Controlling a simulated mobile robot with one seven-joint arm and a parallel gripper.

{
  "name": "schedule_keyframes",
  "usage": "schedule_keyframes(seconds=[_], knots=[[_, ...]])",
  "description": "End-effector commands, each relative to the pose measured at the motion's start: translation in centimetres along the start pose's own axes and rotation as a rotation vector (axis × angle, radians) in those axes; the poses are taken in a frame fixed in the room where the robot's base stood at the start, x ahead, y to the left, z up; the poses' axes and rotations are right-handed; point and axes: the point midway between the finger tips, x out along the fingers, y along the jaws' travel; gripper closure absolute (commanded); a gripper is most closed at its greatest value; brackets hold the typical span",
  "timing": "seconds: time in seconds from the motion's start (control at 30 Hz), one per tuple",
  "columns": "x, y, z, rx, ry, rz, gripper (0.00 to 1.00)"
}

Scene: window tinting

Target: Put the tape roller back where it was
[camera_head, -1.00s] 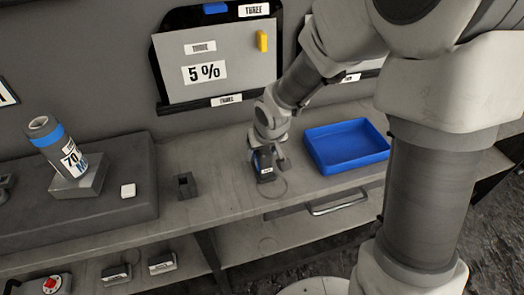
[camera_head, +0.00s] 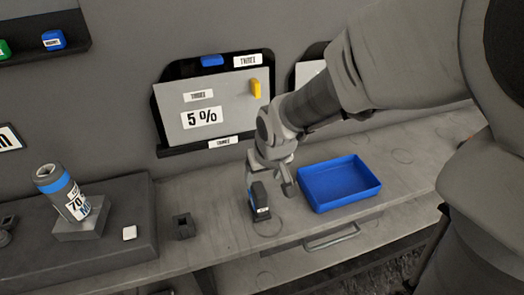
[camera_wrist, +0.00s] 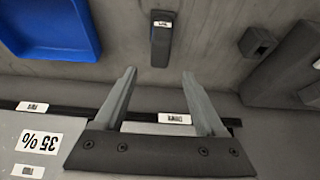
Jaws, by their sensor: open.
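A dark upright tool with a blue side and a small white label, which looks like the tape roller (camera_head: 260,202), stands on the grey bench in the head view. It also shows in the wrist view (camera_wrist: 161,45), past the fingertips and roughly in line with the gap between them. My gripper (camera_head: 269,188) is open behind it, one finger close to its left in the head view. In the wrist view my gripper (camera_wrist: 158,74) has both fingers spread with nothing between them. The label is too small to read surely.
A blue tray (camera_head: 342,204) sits to the right of the tool. A small dark holder (camera_head: 184,232) stands to its left, before a raised dark block with a labelled bottle (camera_head: 62,190). A "5 %" panel (camera_head: 212,128) hangs behind. Bench between holder and tool is clear.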

Motion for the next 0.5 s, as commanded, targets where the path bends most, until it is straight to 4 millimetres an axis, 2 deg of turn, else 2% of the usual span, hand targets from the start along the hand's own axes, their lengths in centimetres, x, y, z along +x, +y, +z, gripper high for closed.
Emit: schedule_keyframes(seconds=[0.17,0.37,0.5], knots=[[-2.6,1.3,0.4,0.015,0.011,0.038,0.28],[-8.8,4.2,2.6,0.073,0.038,0.115,0.28],[-13.0,5.7,5.2,0.130,0.057,0.144,0.28]])
